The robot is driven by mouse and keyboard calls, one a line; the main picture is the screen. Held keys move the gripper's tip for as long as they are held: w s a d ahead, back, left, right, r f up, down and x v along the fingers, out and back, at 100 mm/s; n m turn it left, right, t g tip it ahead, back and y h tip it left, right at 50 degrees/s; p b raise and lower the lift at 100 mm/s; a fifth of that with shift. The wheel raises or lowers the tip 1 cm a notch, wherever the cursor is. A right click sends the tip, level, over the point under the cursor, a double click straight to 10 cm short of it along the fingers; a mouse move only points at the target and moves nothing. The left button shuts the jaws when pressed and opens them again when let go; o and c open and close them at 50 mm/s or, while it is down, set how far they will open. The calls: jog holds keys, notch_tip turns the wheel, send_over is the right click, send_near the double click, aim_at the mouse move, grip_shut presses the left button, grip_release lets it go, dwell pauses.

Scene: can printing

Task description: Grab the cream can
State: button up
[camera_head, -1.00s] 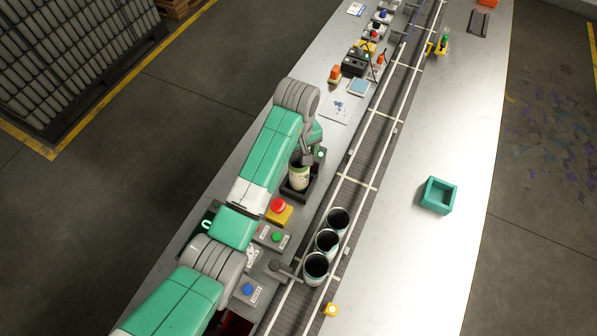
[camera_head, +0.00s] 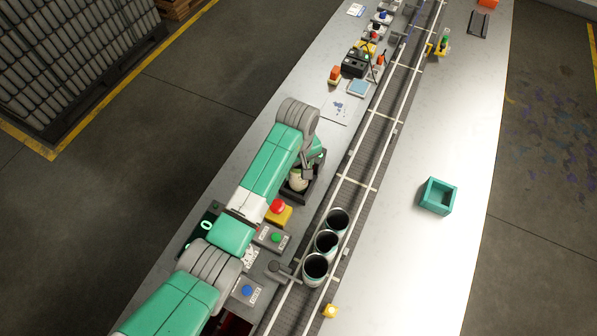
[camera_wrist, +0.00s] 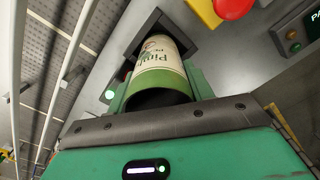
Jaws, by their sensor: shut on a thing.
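The cream can (camera_wrist: 161,71), with a cream label and a green band, sits between the fingers of my gripper (camera_wrist: 158,85) in the wrist view. One finger is on each side of it, and they are shut on it. Its open end faces the camera and the inside looks dark. In the head view the cream can (camera_head: 298,181) is at the dark square holder (camera_head: 292,197) beside the conveyor. My gripper (camera_head: 306,172) is over it and hides part of it. Whether the can rests on the holder's floor cannot be told.
Three dark open cans (camera_head: 326,242) stand in a row on the conveyor (camera_head: 366,170). A red button on a yellow box (camera_head: 279,211) is close to the holder. A teal square bin (camera_head: 438,196) is on the right, with clear tabletop around it.

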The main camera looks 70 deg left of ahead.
jog(key=shift+r, duration=0.1)
jog(key=r, duration=0.3)
jog(key=shift+s+r, duration=0.25)
jog(key=shift+s, duration=0.15)
jog(key=s+a+r, duration=0.1)
jog(key=s+a, duration=0.1)
jog(key=s, duration=1.3)
jog(key=shift+r, duration=0.15)
